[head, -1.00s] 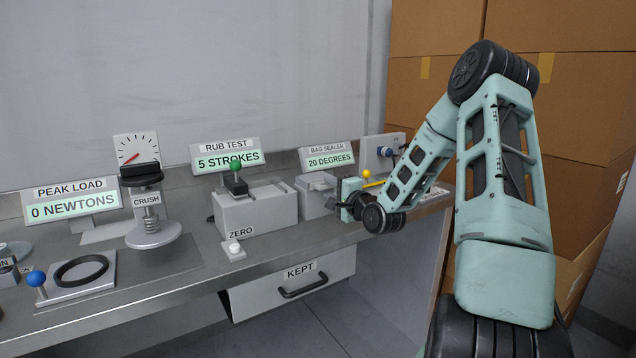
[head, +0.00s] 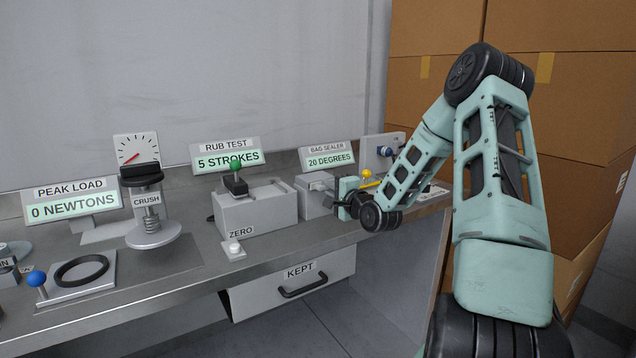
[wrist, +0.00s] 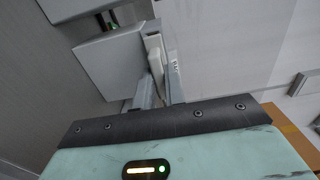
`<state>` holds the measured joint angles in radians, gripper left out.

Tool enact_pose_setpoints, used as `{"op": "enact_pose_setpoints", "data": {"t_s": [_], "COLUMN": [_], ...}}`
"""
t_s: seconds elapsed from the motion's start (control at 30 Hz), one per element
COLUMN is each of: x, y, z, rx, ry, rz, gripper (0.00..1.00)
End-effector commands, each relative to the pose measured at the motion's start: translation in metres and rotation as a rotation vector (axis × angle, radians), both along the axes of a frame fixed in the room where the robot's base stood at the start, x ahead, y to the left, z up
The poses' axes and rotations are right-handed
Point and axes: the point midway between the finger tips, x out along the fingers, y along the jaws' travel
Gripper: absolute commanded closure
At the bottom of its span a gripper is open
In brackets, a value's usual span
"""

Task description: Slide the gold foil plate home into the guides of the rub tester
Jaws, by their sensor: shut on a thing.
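The rub tester (head: 255,208) is a grey box on the bench, with a green knob (head: 236,164) on a dark block at its top left. Its sign reads 5 strokes. I cannot make out the gold foil plate or the guides in either view. My gripper (head: 343,207) is right of the rub tester, low beside the bag sealer (head: 317,194). In the wrist view its fingers (wrist: 157,88) are shut on a narrow pale part (wrist: 154,52) next to grey box-shaped housings. I cannot tell what this part is; the wrist housing hides its lower end.
A white zero button (head: 234,249) sits before the rub tester. The crush press (head: 150,218) stands to its left. A yellow knob (head: 366,173) is just behind my gripper. The kept drawer (head: 290,290) is under the bench edge. Cardboard boxes (head: 580,95) stand behind my arm.

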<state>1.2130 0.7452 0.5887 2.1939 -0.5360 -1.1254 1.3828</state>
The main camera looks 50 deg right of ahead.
Motion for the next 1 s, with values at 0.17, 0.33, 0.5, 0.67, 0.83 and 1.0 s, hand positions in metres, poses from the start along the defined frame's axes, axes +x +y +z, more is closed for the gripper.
{"op": "enact_pose_setpoints", "data": {"t_s": [0.17,0.33,0.5,0.67,0.83,1.0], "x": [-0.003,-0.005,-0.007,-0.010,-0.011,-0.018], "y": [0.000,0.001,0.001,0.002,0.002,0.004], "z": [0.001,0.001,0.001,0.001,0.000,0.001], "rx": [-0.001,-0.001,-0.001,-0.001,-0.001,-0.001], "ry": [-0.001,-0.001,0.000,0.000,0.000,-0.001], "rz": [-0.001,-0.001,-0.001,-0.001,-0.001,-0.001], "gripper": [1.00,1.00,1.00,1.00,1.00,1.00]}}
